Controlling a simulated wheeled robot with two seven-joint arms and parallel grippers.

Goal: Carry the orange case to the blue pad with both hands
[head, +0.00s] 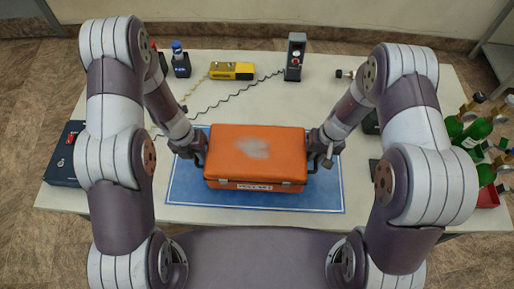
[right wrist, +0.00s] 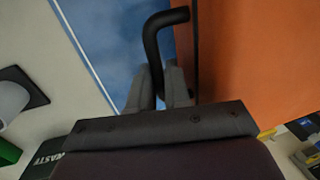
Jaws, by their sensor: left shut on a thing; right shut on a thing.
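The orange case (head: 256,155) is over the middle of the blue pad (head: 190,190), lid closed, label facing the near side. I cannot tell from above whether it rests on the pad or hangs just over it. My left gripper (head: 200,157) is shut at the case's left side; the handle there is mostly hidden. My right gripper (head: 318,155) is shut on the case's right handle. In the right wrist view the black handle (right wrist: 155,50) passes between the fingers of my right gripper (right wrist: 160,88), beside the orange case wall (right wrist: 260,60) with the blue pad (right wrist: 110,35) below.
A yellow device (head: 232,71) with a coiled cord and a dark grey upright unit (head: 295,57) stand at the table's back. A dark blue box (head: 66,155) is at the left edge. Green bottles (head: 472,133) stand at the right in a red crate (head: 487,197).

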